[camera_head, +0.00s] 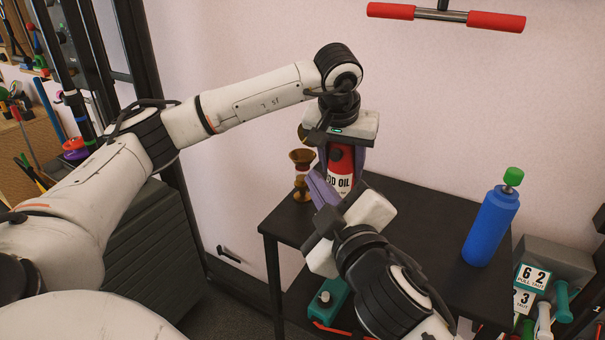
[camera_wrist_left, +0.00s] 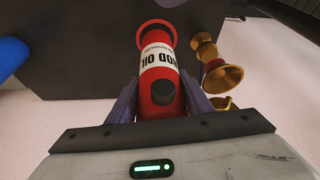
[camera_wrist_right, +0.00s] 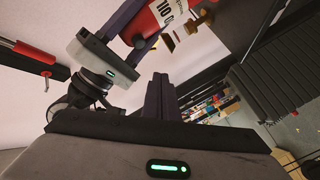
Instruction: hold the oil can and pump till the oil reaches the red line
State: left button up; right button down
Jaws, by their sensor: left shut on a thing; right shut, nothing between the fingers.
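The red oil can (camera_head: 341,158) with a white label stands on the black table. My left gripper (camera_head: 340,165) is shut around it from above, and the left wrist view shows the can (camera_wrist_left: 158,80) between both fingers. A dark round knob (camera_wrist_left: 163,92) sits on its near end there. A brass vessel with a flared funnel top (camera_head: 301,157) stands just left of the can; I cannot make out a red line or oil level on it. My right gripper (camera_head: 318,188) is shut and empty in front of the can. Its closed fingers (camera_wrist_right: 160,95) show in the right wrist view, apart from the can.
A blue bottle with a green cap (camera_head: 491,225) stands on the table (camera_head: 420,222) at the right. A grey bin (camera_head: 550,256) with numbered tags and handles lies beyond the right edge. A teal box (camera_head: 329,298) sits below the table top. A red-handled bar (camera_head: 445,15) hangs on the wall.

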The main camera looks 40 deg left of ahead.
jog(key=shift+w+a, duration=0.25)
jog(key=shift+w, duration=0.75)
jog(key=shift+w+a, duration=0.25)
jog(key=shift+w, duration=0.75)
jog(key=shift+w+a, duration=0.25)
jog(key=shift+w, duration=0.75)
jog(key=shift+w, duration=0.15)
jog(key=shift+w+a, duration=0.1)
jog(key=shift+w, duration=0.2)
jog(key=shift+s, duration=0.4)
dwell(0.3)
jog(key=s+d, duration=0.1)
jog(key=s, duration=0.5)
jog(key=shift+d, duration=0.35)
